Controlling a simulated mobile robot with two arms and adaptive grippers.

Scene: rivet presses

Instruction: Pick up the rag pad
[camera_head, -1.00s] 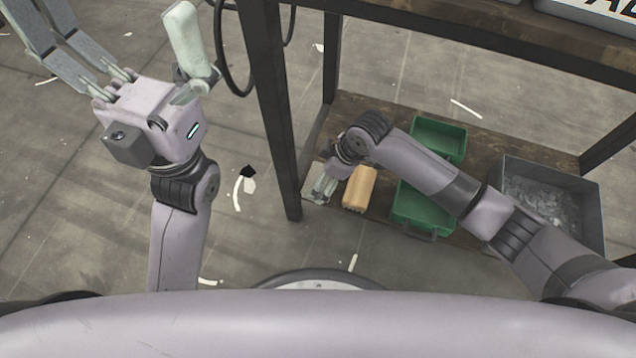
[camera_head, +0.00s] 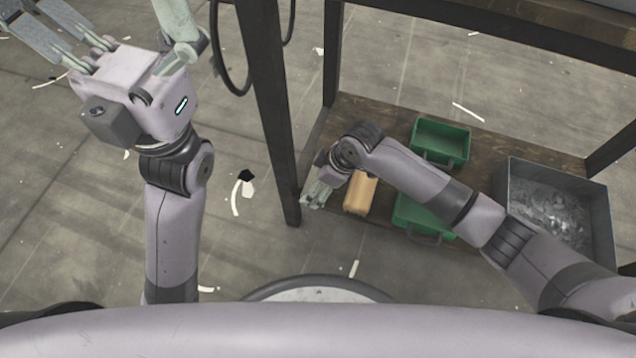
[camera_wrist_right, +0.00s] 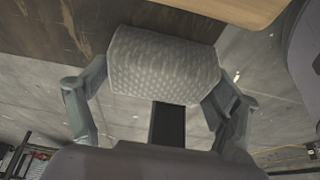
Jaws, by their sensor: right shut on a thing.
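The rag pad (camera_wrist_right: 163,66) is a pale, dimpled pad in the right wrist view. My right gripper (camera_wrist_right: 155,92) is shut on it, with a finger against each side. In the head view my right gripper (camera_head: 318,193) is at the left end of the low wooden shelf, beside a tan block (camera_head: 361,192). The pad is too small there to make out apart from the fingers. I cannot tell whether it still touches the shelf. My left gripper (camera_head: 130,25) is open and empty at the upper left, its fingers spread wide and partly cut off.
The low shelf (camera_head: 385,112) also bears two green bins (camera_head: 440,140) and a grey metal bin (camera_head: 558,205) of small parts. A dark table leg (camera_head: 268,110) stands just left of the right gripper. Paper scraps lie on the open floor.

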